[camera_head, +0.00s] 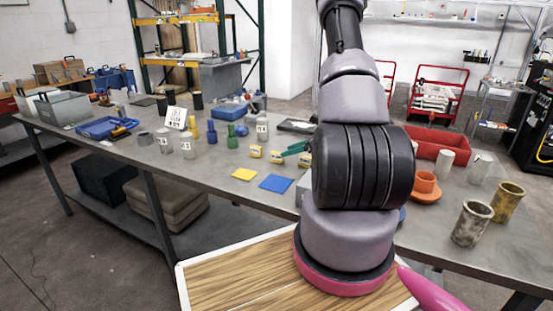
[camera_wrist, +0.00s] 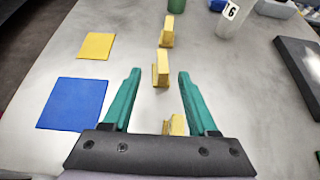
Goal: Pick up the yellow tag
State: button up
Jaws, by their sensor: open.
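Several small yellow tags stand in a row on the grey table. In the wrist view one is far (camera_wrist: 167,32), one in the middle (camera_wrist: 161,70) and one near (camera_wrist: 175,126), partly hidden by my gripper's body. The head view shows two of them clearly, a left one (camera_head: 256,151) and one beside it (camera_head: 276,157), with dark marks on their faces. My gripper (camera_wrist: 160,74) has green fingers, open and empty. The middle tag appears between the fingertips; I cannot tell the height gap. In the head view the green fingers (camera_head: 295,147) show right of the tags.
A flat yellow square (camera_wrist: 97,46) and a flat blue square (camera_wrist: 72,103) lie left of the fingers. A red bin (camera_head: 437,146) stands right of my arm.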

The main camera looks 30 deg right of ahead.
aim_at(277, 157)
jog(key=x, duration=0.4)
jog(key=shift+w+a, duration=0.1)
jog(key=shift+w, duration=0.45)
grip_shut()
jog(key=shift+r, duration=0.1)
